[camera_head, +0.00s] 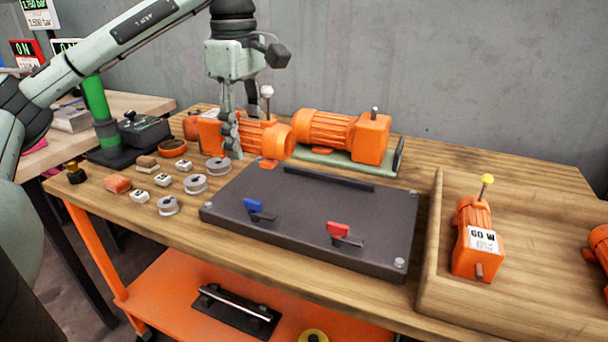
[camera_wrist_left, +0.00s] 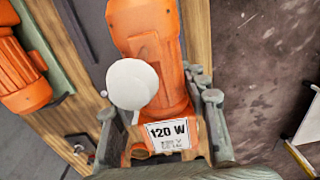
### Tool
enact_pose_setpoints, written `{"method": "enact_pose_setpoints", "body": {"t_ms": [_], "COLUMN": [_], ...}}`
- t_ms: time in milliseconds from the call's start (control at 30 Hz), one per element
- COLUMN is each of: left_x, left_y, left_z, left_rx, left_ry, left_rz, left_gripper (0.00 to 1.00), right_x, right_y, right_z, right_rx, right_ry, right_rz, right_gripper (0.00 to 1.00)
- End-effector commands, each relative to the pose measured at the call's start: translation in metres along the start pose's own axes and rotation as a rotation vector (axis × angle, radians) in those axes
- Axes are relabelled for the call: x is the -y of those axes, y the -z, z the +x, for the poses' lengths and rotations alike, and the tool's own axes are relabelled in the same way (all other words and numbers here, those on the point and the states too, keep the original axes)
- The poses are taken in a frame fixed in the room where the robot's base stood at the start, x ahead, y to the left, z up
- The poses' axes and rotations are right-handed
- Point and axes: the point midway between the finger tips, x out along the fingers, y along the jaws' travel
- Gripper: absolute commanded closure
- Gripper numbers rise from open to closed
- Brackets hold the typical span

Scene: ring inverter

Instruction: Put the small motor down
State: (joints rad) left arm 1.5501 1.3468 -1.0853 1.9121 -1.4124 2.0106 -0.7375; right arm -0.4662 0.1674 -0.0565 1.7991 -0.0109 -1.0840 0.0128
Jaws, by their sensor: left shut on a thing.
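An orange motor (camera_head: 262,137) with a white ball knob is in my left gripper (camera_head: 230,135). In the left wrist view the motor (camera_wrist_left: 150,50) shows a "120 W" label (camera_wrist_left: 167,134), and the gripper fingers (camera_wrist_left: 157,108) stand on both sides of its body. In the head view it is behind the left rear of the dark plate, and I cannot tell whether its foot touches anything. A larger orange motor (camera_head: 345,133) lies on a green-grey base (camera_head: 322,158). An orange motor with a yellow knob (camera_head: 477,235) sits in the wooden tray. My right gripper is not in view.
The dark plate (camera_head: 290,225) carries a blue clamp (camera_head: 255,206) and a red clamp (camera_head: 340,230). Several metal discs and small blocks lie left of it, near an orange dish (camera_head: 172,149). The wooden tray (camera_head: 436,225) is at the right. Bare wood (camera_head: 425,160) shows behind it.

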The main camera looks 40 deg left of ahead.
Motion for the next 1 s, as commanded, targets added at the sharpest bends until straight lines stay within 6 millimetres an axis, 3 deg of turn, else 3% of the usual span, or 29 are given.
{"method": "enact_pose_setpoints", "body": {"t_ms": [400, 700, 1000], "left_x": [-0.039, -0.059, -0.061], "left_y": [-0.063, -0.093, -0.095], "left_z": [0.044, 0.063, 0.082], "left_rx": [0.004, 0.003, 0.001], "left_ry": [-0.001, -0.003, -0.002], "left_rz": [0.004, 0.001, -0.001], "left_gripper": [1.00, 1.00, 1.00], "right_x": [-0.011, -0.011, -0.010], "right_y": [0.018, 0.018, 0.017], "right_z": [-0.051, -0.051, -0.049], "right_rx": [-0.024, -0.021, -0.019], "right_ry": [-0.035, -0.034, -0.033], "right_rz": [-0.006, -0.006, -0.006], "right_gripper": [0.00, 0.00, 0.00]}}
